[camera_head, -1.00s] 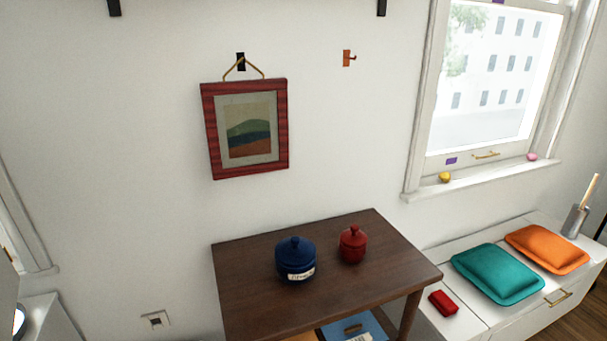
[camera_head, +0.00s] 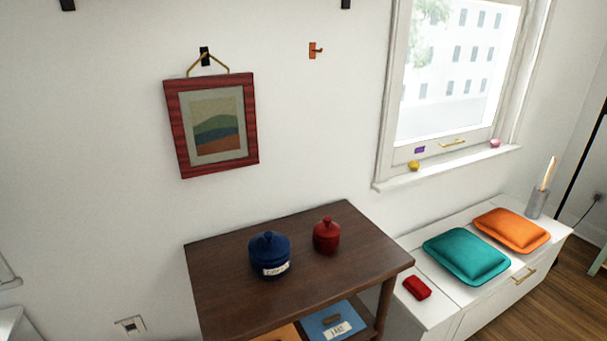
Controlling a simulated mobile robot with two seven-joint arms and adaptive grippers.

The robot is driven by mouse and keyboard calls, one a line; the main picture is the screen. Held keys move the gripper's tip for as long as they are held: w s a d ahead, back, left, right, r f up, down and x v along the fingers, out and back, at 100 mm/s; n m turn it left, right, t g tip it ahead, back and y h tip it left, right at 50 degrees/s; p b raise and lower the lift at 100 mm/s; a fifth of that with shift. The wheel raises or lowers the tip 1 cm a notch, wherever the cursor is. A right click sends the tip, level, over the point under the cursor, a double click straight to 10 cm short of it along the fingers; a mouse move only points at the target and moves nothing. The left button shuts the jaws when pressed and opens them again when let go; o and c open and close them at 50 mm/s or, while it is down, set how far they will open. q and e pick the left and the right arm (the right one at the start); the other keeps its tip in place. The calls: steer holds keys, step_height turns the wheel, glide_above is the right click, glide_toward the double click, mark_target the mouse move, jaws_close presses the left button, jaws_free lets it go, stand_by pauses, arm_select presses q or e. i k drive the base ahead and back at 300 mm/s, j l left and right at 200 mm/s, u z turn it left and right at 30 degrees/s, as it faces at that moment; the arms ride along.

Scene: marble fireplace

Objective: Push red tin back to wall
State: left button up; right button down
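The red tin (camera_head: 327,237), round with a knobbed lid, stands upright on the dark brown wooden table (camera_head: 230,305). It is towards the back of the tabletop, with a strip of bare wood between it and the white wall (camera_head: 110,160). A larger blue lidded jar (camera_head: 269,256) with a white label stands to its left, a little nearer to me. Neither of my grippers shows in the head view.
A lower shelf holds a blue item (camera_head: 335,318) and an orange one. Right of the table is a white bench (camera_head: 470,300) with a small red object (camera_head: 417,287), a teal cushion (camera_head: 467,256) and an orange cushion (camera_head: 511,230). A framed picture (camera_head: 212,125) hangs above.

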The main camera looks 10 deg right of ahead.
mark_target(322, 245)
steer(key=i+l, duration=0.1)
steer(key=l, duration=0.35)
steer(key=i+l+z, duration=0.1)
steer(key=l, duration=0.35)
steer(key=i+l, duration=0.1)
steer(key=l, duration=0.3)
steer(key=i+l+z, duration=0.1)
steer(key=l, duration=0.35)
steer(key=i+l, duration=0.15)
steer(key=l, duration=0.25)
steer(key=i+l+z, duration=0.1)
steer(key=l, duration=0.35)
